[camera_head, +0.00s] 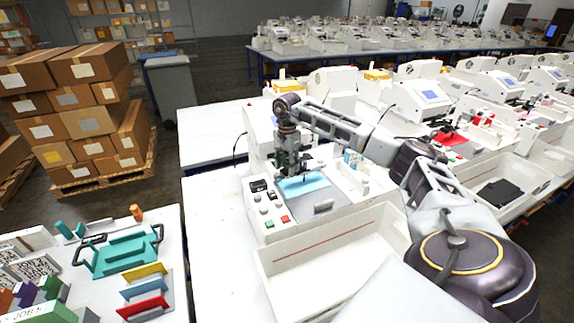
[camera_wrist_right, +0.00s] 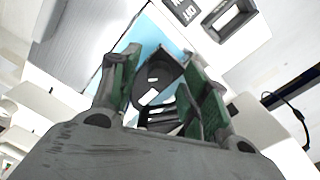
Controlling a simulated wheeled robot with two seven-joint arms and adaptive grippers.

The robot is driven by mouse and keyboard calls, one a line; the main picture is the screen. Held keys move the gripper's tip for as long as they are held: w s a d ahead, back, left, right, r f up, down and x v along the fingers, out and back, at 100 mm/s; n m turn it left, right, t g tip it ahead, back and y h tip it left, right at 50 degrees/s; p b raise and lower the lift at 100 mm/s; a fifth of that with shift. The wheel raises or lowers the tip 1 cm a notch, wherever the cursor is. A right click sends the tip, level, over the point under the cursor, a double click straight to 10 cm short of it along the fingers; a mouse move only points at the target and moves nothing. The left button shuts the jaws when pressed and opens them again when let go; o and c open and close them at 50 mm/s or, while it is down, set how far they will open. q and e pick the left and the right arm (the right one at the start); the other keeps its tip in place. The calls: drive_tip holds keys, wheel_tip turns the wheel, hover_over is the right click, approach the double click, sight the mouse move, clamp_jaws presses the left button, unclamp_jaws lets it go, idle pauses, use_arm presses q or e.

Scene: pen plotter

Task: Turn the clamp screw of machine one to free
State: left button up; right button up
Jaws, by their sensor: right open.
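The white plotter machine (camera_head: 262,222) stands on the near table, with a light blue sheet (camera_head: 318,185) on its bed. My right gripper (camera_head: 292,172) points down over the back left part of that sheet. In the right wrist view its two green-padded fingers (camera_wrist_right: 160,72) are apart, open. A dark grey part (camera_wrist_right: 146,65) shows between them, probably the plotter's pen holder; I cannot tell if the fingers touch it. The clamp screw cannot be made out clearly; the gripper hides that area in the head view. My left gripper is not in view.
The plotter's front panel has knobs and red and green buttons (camera_head: 285,219). An empty white tray (camera_head: 335,250) sits in front of it. A teal tray (camera_head: 125,252) and coloured holders are on the left table. More machines stand to the right (camera_head: 425,95).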

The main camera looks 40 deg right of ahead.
sight(287, 167)
drive_tip(key=shift+r, duration=0.15)
wheel_tip(287, 167, up, 12)
idle(0.7)
drive_tip(key=shift+f, duration=0.2)
idle(0.4)
